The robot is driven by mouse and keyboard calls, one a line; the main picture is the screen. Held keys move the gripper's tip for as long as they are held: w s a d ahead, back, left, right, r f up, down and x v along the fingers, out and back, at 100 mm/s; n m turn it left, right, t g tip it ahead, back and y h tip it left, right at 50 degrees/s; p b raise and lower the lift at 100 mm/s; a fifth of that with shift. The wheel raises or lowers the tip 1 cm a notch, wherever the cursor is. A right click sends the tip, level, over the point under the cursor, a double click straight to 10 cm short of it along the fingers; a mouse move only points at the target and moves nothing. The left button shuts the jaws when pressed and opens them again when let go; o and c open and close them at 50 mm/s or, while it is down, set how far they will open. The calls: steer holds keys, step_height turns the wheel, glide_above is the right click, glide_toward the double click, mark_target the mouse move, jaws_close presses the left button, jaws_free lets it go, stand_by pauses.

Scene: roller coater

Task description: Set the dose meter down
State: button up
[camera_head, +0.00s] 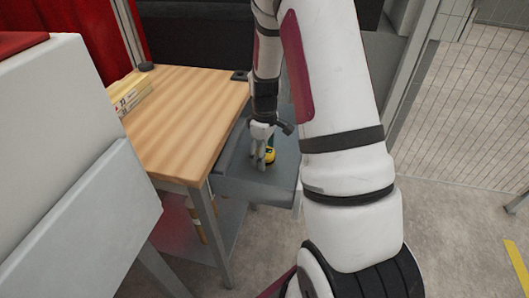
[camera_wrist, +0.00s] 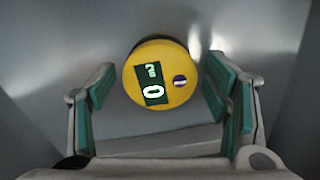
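The dose meter (camera_wrist: 176,62) is a round yellow device with a dark green-lit display and a small round mark on its face. In the wrist view it lies between and just beyond the fingertips of my gripper (camera_wrist: 162,82), with a narrow gap at each side. My gripper is open. In the head view, the meter (camera_head: 270,155) shows as a small yellow spot at the fingers of my gripper (camera_head: 262,160), low in the grey drawer-like tray (camera_head: 285,182). It appears to rest on the tray floor, though its underside is hidden.
A wooden-topped table (camera_head: 185,115) stands left of the tray, with yellowish boxes (camera_head: 130,97) on it. A white cabinet (camera_head: 60,150) stands at the far left. A mesh fence (camera_head: 470,100) is at the right, with open floor before it. Grey tray walls surround the gripper.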

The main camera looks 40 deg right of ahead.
steer(key=s+a+r+m+p, duration=0.1)
steer(key=s+a+r, duration=0.15)
steer(key=r, duration=0.75)
steer(key=s+a+r+p, duration=0.1)
steer(key=a+r, duration=0.2)
steer(key=r, duration=0.7)
steer(key=s+a+r+m+t, duration=0.1)
steer(key=s+a+r, duration=0.5)
steer(key=s, duration=0.1)
steer(key=s+a+m, duration=0.1)
steer(key=s+a, duration=0.1)
steer(key=s, duration=0.3)
steer(key=s+a+r+m, duration=0.1)
steer(key=s+a, duration=0.2)
steer(key=s, duration=0.3)
steer(key=s+a+r+m+t, duration=0.1)
steer(key=s+a, duration=0.1)
steer(key=s, duration=0.4)
steer(key=shift+a+r, duration=0.2)
steer(key=shift+a, duration=0.1)
steer(key=shift+s, duration=0.1)
